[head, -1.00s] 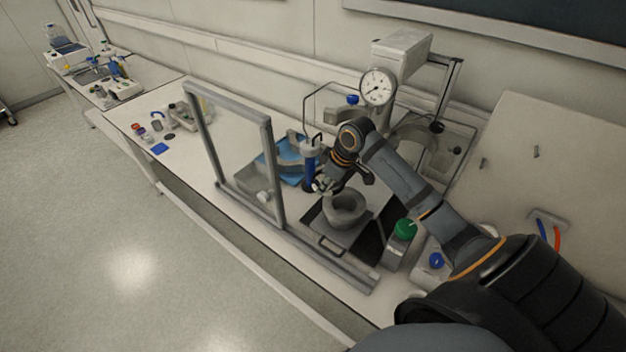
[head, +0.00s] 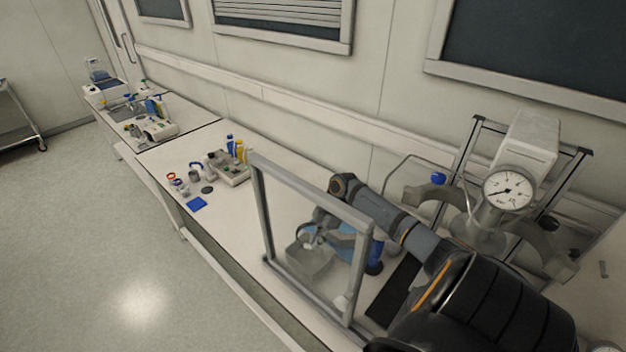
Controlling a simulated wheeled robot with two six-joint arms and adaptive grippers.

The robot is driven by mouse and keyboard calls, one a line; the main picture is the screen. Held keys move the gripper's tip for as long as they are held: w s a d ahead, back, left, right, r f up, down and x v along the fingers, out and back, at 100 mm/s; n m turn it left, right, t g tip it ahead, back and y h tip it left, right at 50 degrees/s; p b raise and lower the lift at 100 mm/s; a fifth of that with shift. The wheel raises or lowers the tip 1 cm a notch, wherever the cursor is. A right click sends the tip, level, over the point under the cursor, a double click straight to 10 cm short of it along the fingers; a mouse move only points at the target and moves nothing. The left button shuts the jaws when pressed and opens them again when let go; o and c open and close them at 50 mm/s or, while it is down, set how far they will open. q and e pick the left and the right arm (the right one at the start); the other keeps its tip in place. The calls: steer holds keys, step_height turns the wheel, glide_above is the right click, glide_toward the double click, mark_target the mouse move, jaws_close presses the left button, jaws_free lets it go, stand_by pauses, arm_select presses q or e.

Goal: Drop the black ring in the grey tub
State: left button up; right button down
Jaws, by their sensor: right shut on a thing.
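The grey tub (head: 308,264) is an open box on the bench, seen through the clear panel of a grey frame. My right arm reaches over from the right, behind the frame. My right gripper (head: 312,238) is just above the tub, pointing down. It is shut on a small dark thing, taken to be the black ring, whose outline is mostly lost behind the fingers and the panel. I cannot tell whether the ring touches the tub. My left gripper is not in view.
The upright framed clear panel (head: 262,210) stands in front of the tub. A blue cylinder (head: 375,258) stands right of the tub. A pressure gauge (head: 507,190) and grey clamp parts are at right. Small items and a grey tray (head: 232,172) lie on the left bench.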

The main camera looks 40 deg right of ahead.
steer(key=shift+f, duration=0.3)
steer(key=f+b, duration=1)
steer(key=f, duration=0.1)
steer(key=shift+w+f, duration=0.2)
steer(key=c, duration=1.4)
jaws_free()
steer(key=shift+v, duration=6)
